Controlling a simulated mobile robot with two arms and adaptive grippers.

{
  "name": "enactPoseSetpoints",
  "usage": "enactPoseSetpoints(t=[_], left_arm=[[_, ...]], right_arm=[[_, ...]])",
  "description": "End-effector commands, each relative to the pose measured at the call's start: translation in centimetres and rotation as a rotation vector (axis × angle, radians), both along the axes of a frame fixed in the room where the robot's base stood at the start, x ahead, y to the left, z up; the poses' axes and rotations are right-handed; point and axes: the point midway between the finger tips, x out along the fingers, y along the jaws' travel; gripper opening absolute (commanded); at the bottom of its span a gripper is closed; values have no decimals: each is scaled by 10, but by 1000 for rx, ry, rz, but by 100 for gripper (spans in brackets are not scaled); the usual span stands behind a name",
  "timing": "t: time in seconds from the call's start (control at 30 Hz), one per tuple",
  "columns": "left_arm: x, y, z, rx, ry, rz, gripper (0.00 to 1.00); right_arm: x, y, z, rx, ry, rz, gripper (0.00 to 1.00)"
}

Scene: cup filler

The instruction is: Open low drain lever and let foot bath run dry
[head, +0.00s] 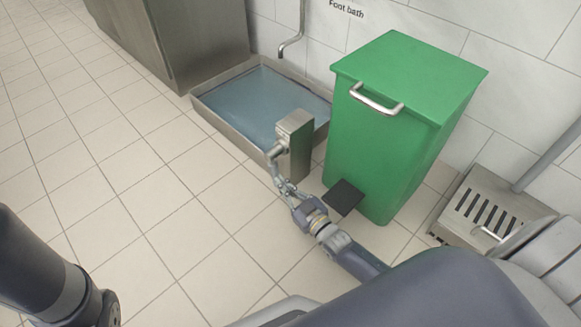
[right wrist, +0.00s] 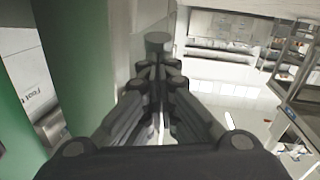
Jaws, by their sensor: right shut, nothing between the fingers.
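The foot bath (head: 199,107) is a low steel basin on the floor against the wall, holding blue-grey water. A steel drain post (head: 299,150) stands at its near right corner. A short metal lever (head: 275,155) sticks out from the post's left side and points down toward the floor. My right gripper (head: 280,184) is just below the lever's end; its fingers are shut and empty. I cannot tell whether they touch the lever. In the right wrist view a grey round end (right wrist: 157,41) shows just beyond the fingertips. My left gripper is not in view.
A green bin (head: 385,140) with a dark pedal (head: 343,197) stands right of the post, close to my right arm. A slotted steel grate box (head: 490,212) is at the right. A steel cabinet (head: 190,45) stands behind the bath. Tiled floor at left is clear.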

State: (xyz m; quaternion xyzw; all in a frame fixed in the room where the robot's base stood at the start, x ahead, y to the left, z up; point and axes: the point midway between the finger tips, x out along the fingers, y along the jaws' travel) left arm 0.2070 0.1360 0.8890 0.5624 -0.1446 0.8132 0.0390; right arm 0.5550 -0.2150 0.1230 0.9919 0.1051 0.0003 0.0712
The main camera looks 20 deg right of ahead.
Motion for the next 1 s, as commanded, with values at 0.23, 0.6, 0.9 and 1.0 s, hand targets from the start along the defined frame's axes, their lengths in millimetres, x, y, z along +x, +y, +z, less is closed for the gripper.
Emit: enactPoseSetpoints(t=[0.23,0.6,0.9,1.0], left_arm=[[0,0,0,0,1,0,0],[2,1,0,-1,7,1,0],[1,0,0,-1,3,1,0],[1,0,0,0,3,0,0]], right_arm=[[0,0,0,0,0,0,0],[-5,-1,-1,0,1,0,0],[-55,-12,-1,-1,4,0,0],[-74,-15,0,0,2,1,0]])
